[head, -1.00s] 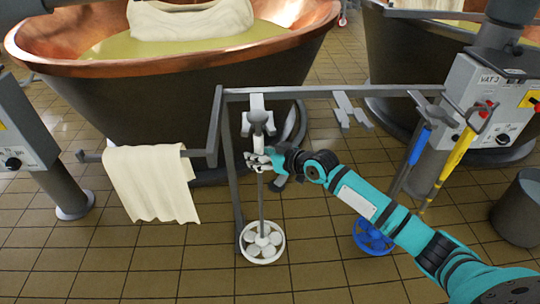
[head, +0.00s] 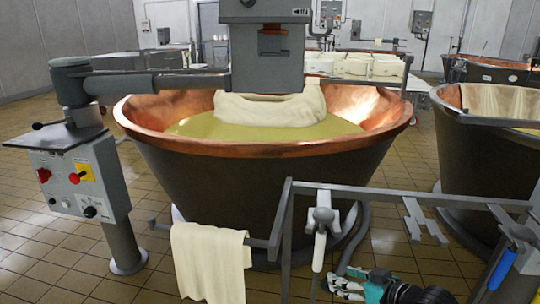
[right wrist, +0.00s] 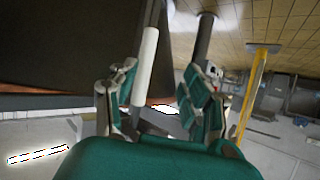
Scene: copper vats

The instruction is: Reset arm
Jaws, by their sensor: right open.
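My right gripper (head: 345,284) is at the bottom edge in the head view, just right of and below a white-handled tool (head: 319,240) that hangs from the grey rack. Its teal arm is cut off by the frame. In the right wrist view the gripper (right wrist: 160,100) is open, its teal and grey fingers spread apart. The white handle (right wrist: 146,65) shows beyond them, nearer the left finger. Nothing is held. My left gripper is out of view.
The grey rack (head: 420,193) carries a draped cloth (head: 211,262) and a blue-handled tool (head: 503,268). A copper vat (head: 270,165) stands behind it, a control box (head: 75,180) at left, another vat (head: 480,150) at right. A yellow handle (right wrist: 252,90) shows in the wrist view.

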